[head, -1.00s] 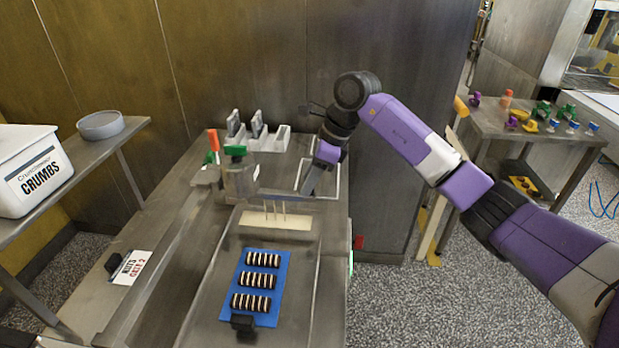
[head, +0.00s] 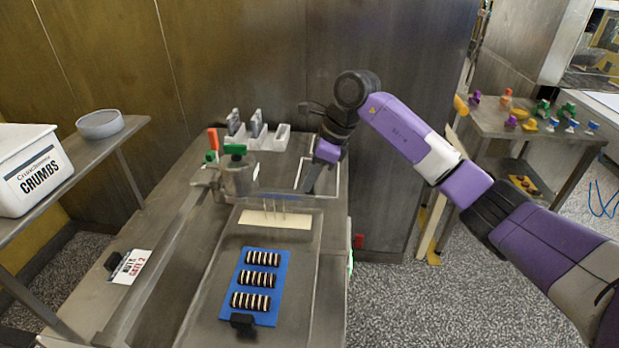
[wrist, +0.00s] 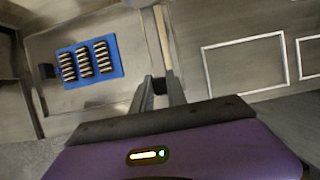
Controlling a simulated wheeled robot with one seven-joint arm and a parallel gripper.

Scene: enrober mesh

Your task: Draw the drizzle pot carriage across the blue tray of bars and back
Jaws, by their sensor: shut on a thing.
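The blue tray (head: 270,310) lies on the metal bed with three dark bars (head: 257,279) across it, each striped white. It also shows in the wrist view (wrist: 117,56). Beyond it, the drizzle pot carriage (head: 295,199) spans the bed, with thin pale streams below it over a cream strip (head: 275,219). A greyish pot with a green top (head: 235,150) stands at its left. My gripper (head: 308,189) is at the carriage's right end. In the wrist view my gripper (wrist: 160,90) is shut on a small dark handle (wrist: 158,86), largely hidden between the fingers.
A black block (head: 242,322) sits at the tray's near edge. White holders (head: 272,140) stand behind the carriage. A side table (head: 510,125) with small coloured items is at right.

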